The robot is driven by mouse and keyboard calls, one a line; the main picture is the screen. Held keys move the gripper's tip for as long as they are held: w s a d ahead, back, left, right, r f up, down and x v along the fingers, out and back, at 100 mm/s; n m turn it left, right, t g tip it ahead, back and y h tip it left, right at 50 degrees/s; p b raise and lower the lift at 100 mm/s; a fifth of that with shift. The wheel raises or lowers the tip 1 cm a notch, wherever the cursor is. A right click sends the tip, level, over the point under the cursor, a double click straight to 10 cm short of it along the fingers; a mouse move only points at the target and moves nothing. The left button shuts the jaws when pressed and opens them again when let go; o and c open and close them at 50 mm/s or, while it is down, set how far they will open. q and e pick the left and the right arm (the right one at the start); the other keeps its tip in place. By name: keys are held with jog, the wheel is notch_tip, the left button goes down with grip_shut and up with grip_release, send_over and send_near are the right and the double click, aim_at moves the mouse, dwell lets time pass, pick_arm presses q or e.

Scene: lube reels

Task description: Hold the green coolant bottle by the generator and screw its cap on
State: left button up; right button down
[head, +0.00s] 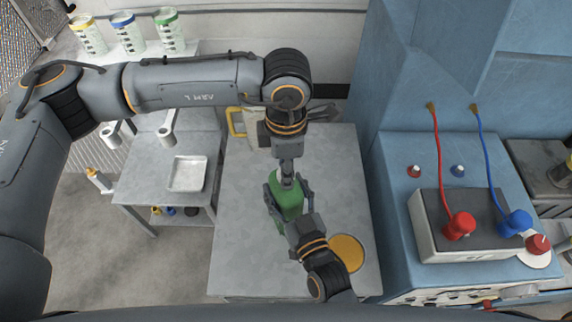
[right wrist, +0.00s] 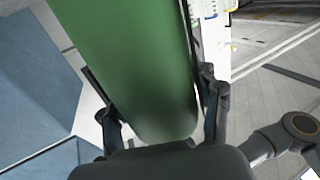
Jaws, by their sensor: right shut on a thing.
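The green coolant bottle (head: 288,203) is over the grey worktable (head: 240,265), near its middle. My right gripper (head: 286,190) reaches in from the front and is shut around the bottle's body. In the right wrist view the green bottle (right wrist: 135,70) fills the space between the two fingers (right wrist: 160,105). My left gripper (head: 287,180) points down from above onto the bottle's top. Its fingertips are at the neck, and I cannot tell whether they are closed. The cap is not visible; the left gripper covers the bottle's top.
An orange-yellow disc (head: 347,253) lies on the table right of my right gripper. A yellow-handled jug (head: 238,122) stands at the back. A blue machine (head: 395,190) with a grey box (head: 430,225) and red and blue clamps is at right. A side table holds a white tray (head: 188,174).

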pick_arm(q)
jog(key=m, duration=1.5)
jog(key=shift+m, duration=0.3)
jog(key=m, duration=0.4)
jog(key=shift+m, duration=0.3)
jog(key=m, duration=1.2)
jog(key=shift+m, duration=0.3)
jog(key=o, duration=0.8)
jog(key=shift+f, duration=0.1)
